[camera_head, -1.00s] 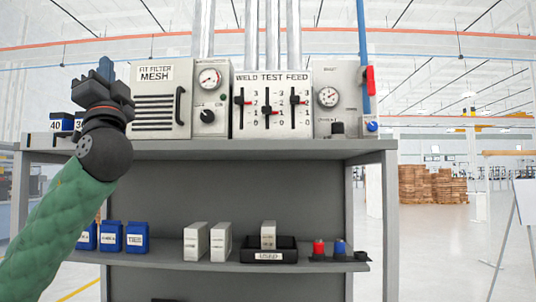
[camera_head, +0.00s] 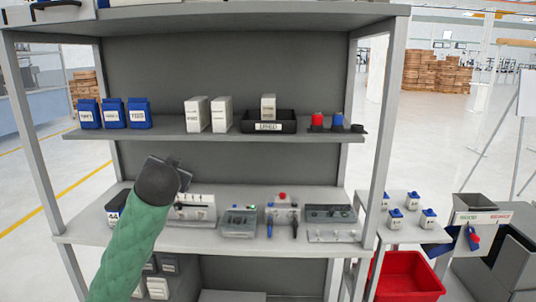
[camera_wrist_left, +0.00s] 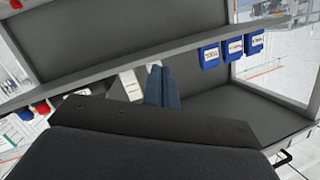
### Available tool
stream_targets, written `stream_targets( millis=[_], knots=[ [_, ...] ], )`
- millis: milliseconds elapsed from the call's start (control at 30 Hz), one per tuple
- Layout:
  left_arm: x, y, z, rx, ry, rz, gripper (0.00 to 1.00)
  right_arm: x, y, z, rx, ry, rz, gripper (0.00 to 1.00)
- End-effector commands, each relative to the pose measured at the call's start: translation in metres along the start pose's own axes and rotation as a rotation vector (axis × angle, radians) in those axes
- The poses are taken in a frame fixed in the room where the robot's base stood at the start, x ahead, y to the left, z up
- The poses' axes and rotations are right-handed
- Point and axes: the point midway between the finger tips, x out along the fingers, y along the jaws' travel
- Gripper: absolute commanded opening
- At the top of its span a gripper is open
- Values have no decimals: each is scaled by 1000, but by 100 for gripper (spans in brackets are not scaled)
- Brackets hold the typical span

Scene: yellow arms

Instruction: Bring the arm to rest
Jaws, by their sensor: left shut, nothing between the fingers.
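My left arm, in a green sleeve (camera_head: 130,252), rises from the bottom left of the head view. Its dark left gripper (camera_head: 180,166) is in front of the grey rack, between the middle and lower shelves in the picture. In the left wrist view the two blue-grey fingers of the left gripper (camera_wrist_left: 161,86) are together, with nothing between them. My right arm and gripper are not in view.
The middle shelf (camera_head: 165,134) holds blue boxes (camera_head: 113,113), white boxes (camera_head: 209,114), a black tray (camera_head: 289,126) and red and blue items. The lower shelf (camera_head: 190,239) holds several devices. A red bin (camera_head: 410,282) is at the lower right.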

Motion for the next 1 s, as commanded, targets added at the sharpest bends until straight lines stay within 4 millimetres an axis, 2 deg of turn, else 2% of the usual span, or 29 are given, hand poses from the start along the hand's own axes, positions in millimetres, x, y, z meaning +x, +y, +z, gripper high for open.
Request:
stream_targets(
  millis=[33, 100, 267, 467, 767, 1000],
  knots=[
    [2, 18, 22, -7, -34, 41, 0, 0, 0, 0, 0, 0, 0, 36],
    [2, 40, 49, -15, -76, 90, 0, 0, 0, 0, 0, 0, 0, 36],
    [-1, 86, 107, -39, -160, 190, 0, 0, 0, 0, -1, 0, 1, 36],
    [-14, 137, 180, -70, -265, 293, 0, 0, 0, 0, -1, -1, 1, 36],
    [-50, 201, 290, -114, -433, 397, 0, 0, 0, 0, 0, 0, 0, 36],
    [-94, 246, 376, -145, -577, 461, 0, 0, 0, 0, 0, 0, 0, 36]
  ],
)
